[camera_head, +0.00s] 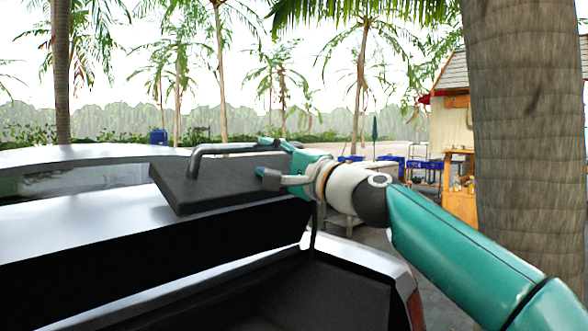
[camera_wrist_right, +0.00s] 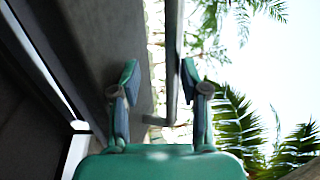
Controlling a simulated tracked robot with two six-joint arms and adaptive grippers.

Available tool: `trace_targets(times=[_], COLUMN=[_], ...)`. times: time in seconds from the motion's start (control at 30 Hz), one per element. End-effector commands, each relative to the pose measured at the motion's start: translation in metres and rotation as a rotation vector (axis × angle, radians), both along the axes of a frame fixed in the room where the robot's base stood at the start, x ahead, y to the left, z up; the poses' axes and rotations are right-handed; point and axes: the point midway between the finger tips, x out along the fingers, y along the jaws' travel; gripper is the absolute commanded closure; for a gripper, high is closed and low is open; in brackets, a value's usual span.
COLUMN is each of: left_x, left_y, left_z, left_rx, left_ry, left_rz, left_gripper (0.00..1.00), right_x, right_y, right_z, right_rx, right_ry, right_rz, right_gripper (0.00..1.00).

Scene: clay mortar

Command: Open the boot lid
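The boot lid (camera_head: 215,188) is a dark slab at the rear of the car, standing above the boot opening, with the dark boot interior (camera_head: 300,295) showing below. A grey bar handle (camera_head: 235,147) runs along its top. My right gripper (camera_head: 280,163) is at the handle's right end. In the right wrist view, the handle (camera_wrist_right: 173,60) passes between the two spread fingers (camera_wrist_right: 160,78), nearer the right finger. The lid's dark face (camera_wrist_right: 105,40) lies to the left. The fingers do not look closed on the bar. My left gripper is not in view.
A thick palm trunk (camera_head: 525,130) stands at the right. A hut (camera_head: 455,120), blue crates (camera_head: 390,162) and a pale table (camera_head: 350,205) stand behind my right arm.

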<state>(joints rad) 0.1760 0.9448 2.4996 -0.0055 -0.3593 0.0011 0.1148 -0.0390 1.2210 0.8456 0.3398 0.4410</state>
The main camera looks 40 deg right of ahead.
Motion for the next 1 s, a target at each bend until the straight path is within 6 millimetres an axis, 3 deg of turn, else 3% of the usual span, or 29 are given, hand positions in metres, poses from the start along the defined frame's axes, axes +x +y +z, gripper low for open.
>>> trace_targets(times=[0.5, 0.7, 1.0], left_x=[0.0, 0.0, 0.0], left_y=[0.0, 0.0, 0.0], left_z=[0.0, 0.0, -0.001], left_rx=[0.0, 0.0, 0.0], left_ry=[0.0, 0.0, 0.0], left_rz=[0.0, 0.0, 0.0], left_gripper=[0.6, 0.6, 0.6], right_x=[-0.092, -0.107, -0.108], right_y=[-0.009, -0.009, -0.009], right_z=[-0.018, -0.022, -0.022], right_rx=[0.001, 0.0, -0.001], right_ry=[-0.001, -0.001, -0.001], right_rz=[-0.005, -0.003, -0.002], right_gripper=[0.57, 0.57, 0.57])
